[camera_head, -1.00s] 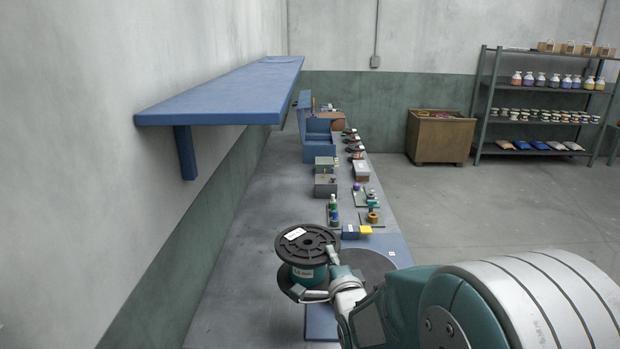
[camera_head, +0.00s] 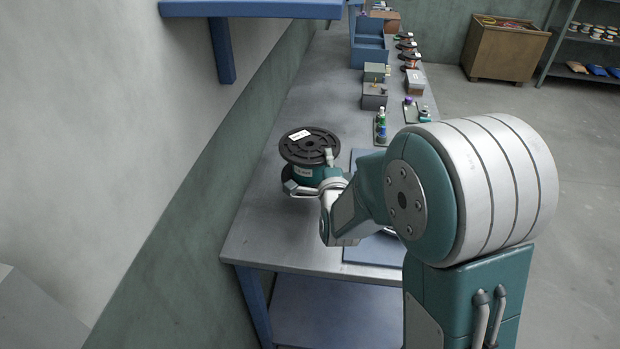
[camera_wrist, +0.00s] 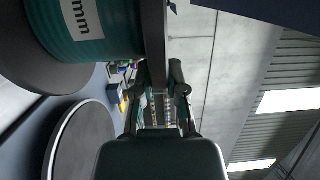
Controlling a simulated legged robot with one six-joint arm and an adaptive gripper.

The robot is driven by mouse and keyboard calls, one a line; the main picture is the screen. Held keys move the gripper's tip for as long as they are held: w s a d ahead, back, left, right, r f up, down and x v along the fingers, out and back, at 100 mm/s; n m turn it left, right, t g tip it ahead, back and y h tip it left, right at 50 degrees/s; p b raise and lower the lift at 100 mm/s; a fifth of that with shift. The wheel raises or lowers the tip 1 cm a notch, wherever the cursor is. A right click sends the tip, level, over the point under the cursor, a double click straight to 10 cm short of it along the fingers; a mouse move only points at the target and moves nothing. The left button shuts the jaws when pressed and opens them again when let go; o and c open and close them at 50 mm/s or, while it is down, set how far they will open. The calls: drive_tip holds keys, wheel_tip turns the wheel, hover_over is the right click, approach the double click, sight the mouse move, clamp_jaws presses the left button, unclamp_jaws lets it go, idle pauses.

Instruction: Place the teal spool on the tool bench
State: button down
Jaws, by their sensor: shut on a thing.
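The teal spool (camera_head: 309,158) has black flanges and a white label on its top flange. My gripper (camera_head: 318,174) is shut on it and holds it upright, top flange up, at the near left part of the grey tool bench (camera_head: 262,222). I cannot tell whether its lower flange touches the bench top. In the wrist view the teal winding (camera_wrist: 85,30) with its printed label fills the upper left, close to the gripper. My arm hides part of the bench to the right.
A blue shelf (camera_head: 250,9) with a bracket juts from the wall at upper left. Small bottles (camera_head: 381,126) and boxes (camera_head: 374,96) line the bench's right side. A blue mat (camera_head: 372,252) lies right of the spool, partly hidden. Bare bench shows left of the spool.

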sight(308, 185)
drive_tip(key=a+f, duration=0.1)
drive_tip(key=f, duration=0.1)
drive_tip(key=w+a+f, duration=0.1)
drive_tip(key=a, duration=0.1)
drive_tip(key=a+f, duration=0.1)
drive_tip(key=f, duration=0.1)
drive_tip(key=shift+w+a+f, duration=0.3)
drive_tip(key=shift+f, duration=0.05)
drive_tip(key=shift+a+f, duration=0.1)
drive_tip(key=shift+f, duration=1.5)
drive_tip(key=c, duration=0.7)
unclamp_jaws()
drive_tip(key=shift+f, duration=0.1)
